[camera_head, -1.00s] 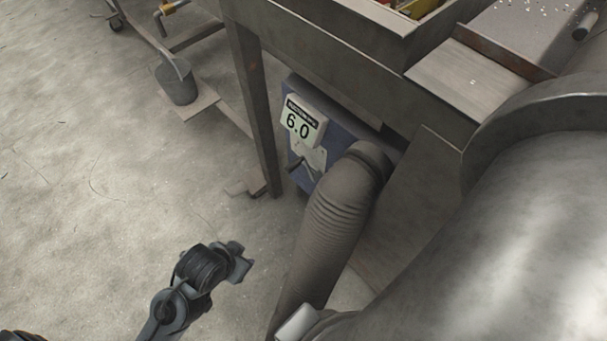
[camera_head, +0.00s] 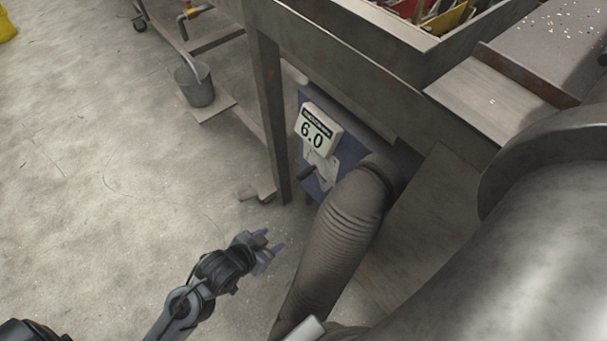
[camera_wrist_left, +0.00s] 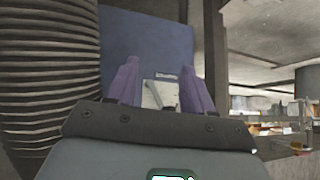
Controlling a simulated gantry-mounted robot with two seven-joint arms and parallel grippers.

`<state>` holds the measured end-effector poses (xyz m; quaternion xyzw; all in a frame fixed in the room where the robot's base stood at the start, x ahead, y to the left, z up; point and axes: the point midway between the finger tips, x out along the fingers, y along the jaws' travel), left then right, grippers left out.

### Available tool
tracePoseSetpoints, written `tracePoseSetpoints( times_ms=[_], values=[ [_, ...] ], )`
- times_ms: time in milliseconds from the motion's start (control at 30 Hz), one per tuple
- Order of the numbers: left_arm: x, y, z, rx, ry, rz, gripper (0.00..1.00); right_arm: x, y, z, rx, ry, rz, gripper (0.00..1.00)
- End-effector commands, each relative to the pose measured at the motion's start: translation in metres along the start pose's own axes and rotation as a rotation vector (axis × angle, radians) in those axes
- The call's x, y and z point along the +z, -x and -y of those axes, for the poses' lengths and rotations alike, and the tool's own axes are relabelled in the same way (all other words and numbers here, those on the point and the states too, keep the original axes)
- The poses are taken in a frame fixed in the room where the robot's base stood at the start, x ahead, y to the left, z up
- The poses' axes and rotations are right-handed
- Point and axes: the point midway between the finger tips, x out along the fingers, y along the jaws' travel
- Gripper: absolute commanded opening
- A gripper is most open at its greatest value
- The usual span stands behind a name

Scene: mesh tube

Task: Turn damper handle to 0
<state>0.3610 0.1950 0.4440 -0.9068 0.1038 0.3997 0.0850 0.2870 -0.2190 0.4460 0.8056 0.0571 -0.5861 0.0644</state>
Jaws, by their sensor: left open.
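The damper handle (camera_head: 306,172) is a short dark lever on a pale plate, on a blue box (camera_head: 346,151) under the metal table. A white display (camera_head: 317,130) above it reads 6.0. My left gripper (camera_head: 269,246) is open and empty, below and to the left of the handle and apart from it. In the left wrist view the purple fingers of my left gripper (camera_wrist_left: 164,92) stand apart, with the pale plate and lever (camera_wrist_left: 161,95) between them in the background. My right gripper is not in view.
A ribbed grey hose (camera_head: 345,228) runs down just right of the handle. A table leg (camera_head: 269,115) stands to its left. A large metal pipe (camera_head: 520,250) fills the right side. A bucket (camera_head: 196,86) stands at the upper left.

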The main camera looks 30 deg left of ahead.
Motion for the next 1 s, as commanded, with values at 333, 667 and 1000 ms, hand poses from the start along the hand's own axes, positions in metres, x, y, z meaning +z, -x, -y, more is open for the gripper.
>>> tracePoseSetpoints(
  times_ms=[333, 667, 1000],
  values=[
    [-0.021, -0.052, -0.008, 0.077, -0.103, -0.392, 0.52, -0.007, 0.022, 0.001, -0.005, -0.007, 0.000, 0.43],
    [-0.031, -0.055, 0.008, 0.175, -0.093, -0.737, 0.52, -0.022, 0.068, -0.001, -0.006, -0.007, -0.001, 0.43],
    [-0.052, -0.048, 0.064, 0.174, -0.051, -0.819, 0.52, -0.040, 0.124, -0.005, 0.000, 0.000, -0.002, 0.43]
  ],
)
